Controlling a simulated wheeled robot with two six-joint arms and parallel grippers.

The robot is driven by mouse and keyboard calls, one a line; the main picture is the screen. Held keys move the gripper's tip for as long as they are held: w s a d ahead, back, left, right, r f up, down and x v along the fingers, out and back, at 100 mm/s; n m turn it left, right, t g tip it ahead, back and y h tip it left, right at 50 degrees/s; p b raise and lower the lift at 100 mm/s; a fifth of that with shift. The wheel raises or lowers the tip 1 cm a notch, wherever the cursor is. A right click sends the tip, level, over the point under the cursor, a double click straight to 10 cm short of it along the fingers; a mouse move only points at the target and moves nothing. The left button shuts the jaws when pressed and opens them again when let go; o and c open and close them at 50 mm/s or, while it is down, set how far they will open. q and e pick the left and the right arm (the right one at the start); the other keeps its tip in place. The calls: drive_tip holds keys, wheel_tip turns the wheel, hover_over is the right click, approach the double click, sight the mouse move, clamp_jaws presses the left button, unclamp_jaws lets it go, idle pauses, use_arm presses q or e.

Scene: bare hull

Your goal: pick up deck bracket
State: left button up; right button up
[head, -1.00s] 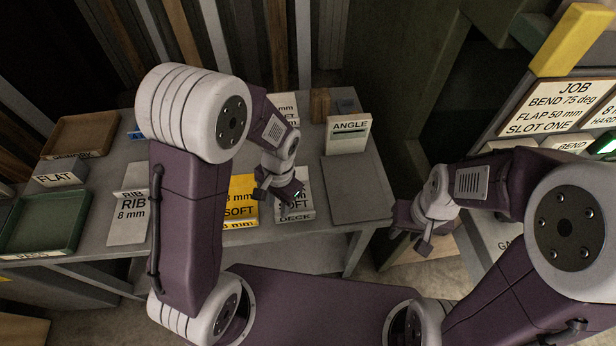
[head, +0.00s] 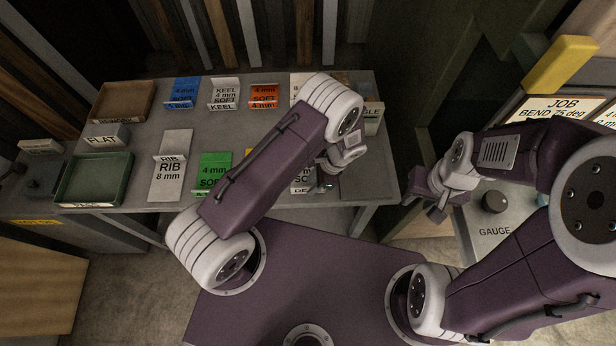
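The deck bracket (head: 302,186), a pale plate whose label is cut off to "SC" and "DE", lies at the table's front, right of the middle. My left forearm hides much of it. My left gripper (head: 329,181) is low at its right edge, pointing down. The fingertips are small and partly hidden, so I cannot tell whether they are open, or whether they touch the plate. My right gripper (head: 428,208) hangs right of the table, apart from the bracket. Its finger gap is unclear.
Other labelled plates lie on the table: blue (head: 182,93), keel (head: 224,94), orange (head: 264,97), green (head: 212,173) and rib (head: 169,178). A green tray (head: 95,196) and brown tray (head: 123,88) are at left. A gauge unit (head: 515,225) stands right.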

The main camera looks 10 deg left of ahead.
sight(309, 187)
use_arm(q)
drive_tip(key=x, duration=0.3)
drive_tip(key=shift+w+a+f+p, duration=0.2)
drive_tip(key=shift+f+p, duration=0.1)
drive_tip(key=shift+p, duration=0.1)
drive_tip(key=shift+s, duration=0.1)
clamp_jaws()
idle(1.1)
